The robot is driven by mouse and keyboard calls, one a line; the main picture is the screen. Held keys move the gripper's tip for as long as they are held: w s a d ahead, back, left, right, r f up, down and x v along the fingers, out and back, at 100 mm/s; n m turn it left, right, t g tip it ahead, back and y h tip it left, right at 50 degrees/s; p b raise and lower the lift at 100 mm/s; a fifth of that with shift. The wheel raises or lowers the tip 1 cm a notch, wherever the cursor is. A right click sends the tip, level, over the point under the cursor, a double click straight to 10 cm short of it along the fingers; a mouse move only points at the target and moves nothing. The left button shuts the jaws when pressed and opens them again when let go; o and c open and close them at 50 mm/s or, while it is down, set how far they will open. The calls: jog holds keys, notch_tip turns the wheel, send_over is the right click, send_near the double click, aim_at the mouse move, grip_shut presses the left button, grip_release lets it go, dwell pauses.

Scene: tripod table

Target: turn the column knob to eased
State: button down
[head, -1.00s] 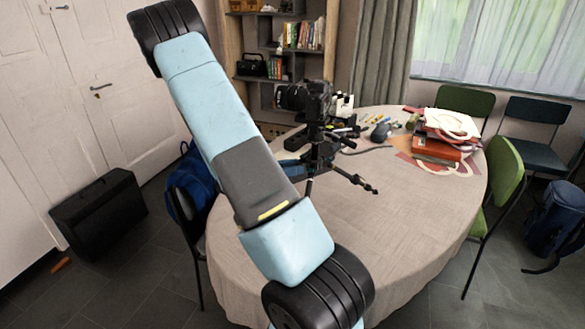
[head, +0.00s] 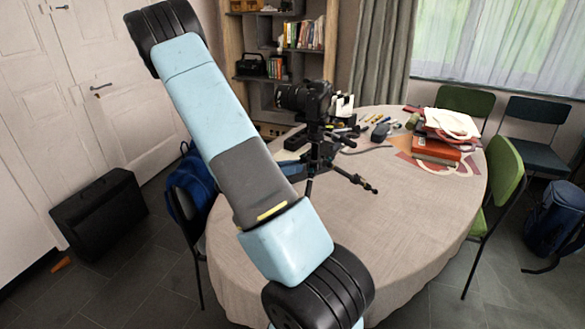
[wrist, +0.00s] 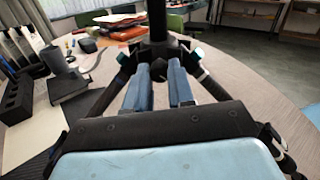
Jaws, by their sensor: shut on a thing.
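The black tripod (head: 316,140) stands on the table with a black camera (head: 308,98) on top. In the wrist view its column (wrist: 157,22) rises straight ahead, and its dark legs spread to both sides. My gripper (wrist: 158,78) reaches low to the column, its two blue-grey fingers a little apart. It is shut on the column knob (wrist: 158,70), a small dark part between the fingertips that is mostly hidden. I cannot read the knob's setting. In the head view my arm covers most of the gripper.
The round table (head: 400,240) has bare cloth at the front right. Red and white folders (head: 440,140) are stacked at the right. A grey mouse-like item (head: 381,131) and pens lie behind the tripod. In the wrist view a dark block (wrist: 68,86) stands at the left.

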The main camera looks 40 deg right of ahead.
jog(key=c, duration=1)
grip_release()
jog(key=shift+o, duration=0.2)
jog(key=v, duration=1.4)
jog(key=shift+d, duration=0.1)
jog(key=s+a+r+m+t+y, duration=0.6)
jog(key=s+a+r+m+y, duration=0.1)
jog(key=s+r, duration=0.4)
jog(key=s+a+r+m+t+y, duration=0.7)
jog(key=s+r, duration=0.4)
jog(key=r, duration=0.3)
jog(key=shift+s+a+m+y, duration=0.3)
jog(key=shift+a+y, duration=0.4)
jog(key=shift+y, duration=0.5)
